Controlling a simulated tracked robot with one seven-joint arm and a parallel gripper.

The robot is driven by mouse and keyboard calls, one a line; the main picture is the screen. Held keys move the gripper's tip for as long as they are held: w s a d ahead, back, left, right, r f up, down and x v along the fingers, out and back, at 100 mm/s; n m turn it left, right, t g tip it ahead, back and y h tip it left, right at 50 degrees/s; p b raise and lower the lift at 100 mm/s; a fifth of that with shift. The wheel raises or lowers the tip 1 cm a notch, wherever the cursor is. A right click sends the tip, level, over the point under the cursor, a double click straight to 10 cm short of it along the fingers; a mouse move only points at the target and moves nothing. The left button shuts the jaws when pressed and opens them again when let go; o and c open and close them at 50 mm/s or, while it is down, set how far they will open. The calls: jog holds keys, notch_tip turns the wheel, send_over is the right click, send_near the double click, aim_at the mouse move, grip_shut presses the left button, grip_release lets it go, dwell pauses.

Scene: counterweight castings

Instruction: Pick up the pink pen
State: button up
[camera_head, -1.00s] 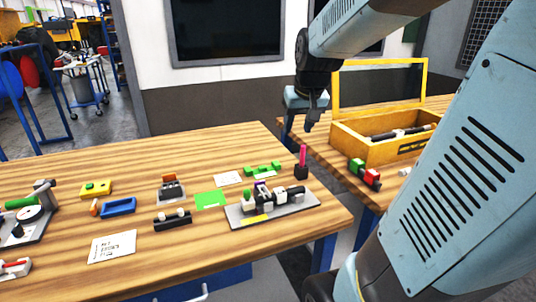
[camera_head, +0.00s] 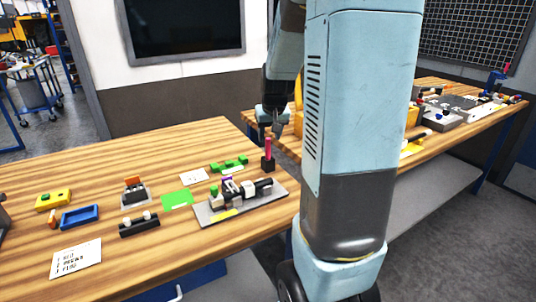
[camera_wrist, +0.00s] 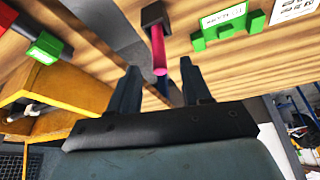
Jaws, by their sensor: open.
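The pink pen (camera_head: 268,147) stands upright in a small dark holder (camera_head: 267,164) near the right edge of the near wooden table. In the wrist view the pen (camera_wrist: 159,52) points toward my gripper, with its lower end in the holder (camera_wrist: 155,15). My gripper (camera_head: 272,130) is above and just behind the pen in the head view, fingers pointing down. In the wrist view my gripper (camera_wrist: 162,78) has its two fingers apart, with nothing held between them. The pen's tip shows near the gap between the fingers, apart from them.
A grey fixture plate (camera_head: 205,217) with parts stands just left of the holder. A green block part (camera_head: 229,163) lies behind it. A yellow open box (camera_wrist: 65,88) shows at left in the wrist view.

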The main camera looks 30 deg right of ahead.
aim_at(269, 143)
jog(key=shift+s+x, duration=0.15)
jog(key=shift+x, duration=1.55)
jog(key=shift+s+x, duration=0.15)
jog(key=shift+x, duration=1.6)
jog(key=shift+a+f, duration=0.1)
grip_shut()
